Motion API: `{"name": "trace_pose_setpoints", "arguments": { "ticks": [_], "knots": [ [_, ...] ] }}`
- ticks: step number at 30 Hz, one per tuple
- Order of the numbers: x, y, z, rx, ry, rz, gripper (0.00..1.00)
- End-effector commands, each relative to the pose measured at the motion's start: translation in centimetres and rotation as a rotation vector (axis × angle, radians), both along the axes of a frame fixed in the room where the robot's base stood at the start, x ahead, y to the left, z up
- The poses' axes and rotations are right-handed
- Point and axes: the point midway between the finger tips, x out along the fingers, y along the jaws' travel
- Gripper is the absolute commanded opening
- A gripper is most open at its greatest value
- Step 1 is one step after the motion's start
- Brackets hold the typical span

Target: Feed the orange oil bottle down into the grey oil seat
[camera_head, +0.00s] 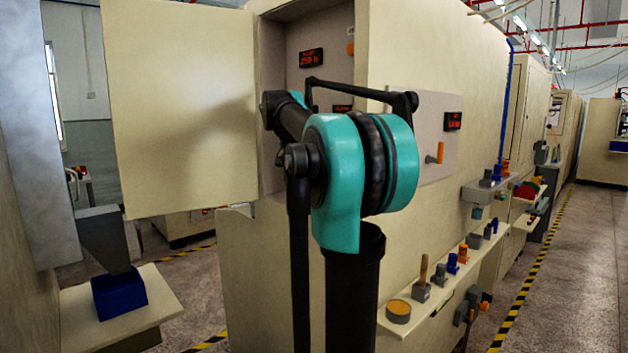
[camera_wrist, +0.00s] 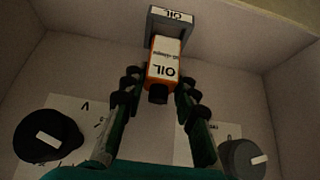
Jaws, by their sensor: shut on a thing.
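In the wrist view the orange oil bottle (camera_wrist: 163,64) carries a white OIL label, and its black cap points toward the camera. My gripper (camera_wrist: 160,80) is shut on it, with one finger on each side. The grey oil seat (camera_wrist: 169,15), also labelled OIL, is at the top of the view, just beyond the bottle's far end. The bottle's far end meets or overlaps the seat in the picture; I cannot tell how far it is inside. In the head view my arm hides the gripper, and I cannot make out the bottle or seat for certain.
A black round knob (camera_wrist: 48,138) and a grey round knob (camera_wrist: 240,158) flank the gripper inside the pale recess. In the head view an open cabinet door (camera_head: 180,110) stands left of my arm. A shelf with several small parts (camera_head: 398,311) is at lower right.

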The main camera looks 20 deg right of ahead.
Motion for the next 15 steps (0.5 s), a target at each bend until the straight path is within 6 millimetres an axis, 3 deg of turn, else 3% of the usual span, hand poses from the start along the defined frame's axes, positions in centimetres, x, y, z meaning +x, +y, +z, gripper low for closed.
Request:
{"name": "trace_pose_setpoints", "arguments": {
  "ticks": [15],
  "knots": [
    [0.0, 0.0, -0.68, 0.0, 0.0, 0.0, 0.0]
  ]
}}
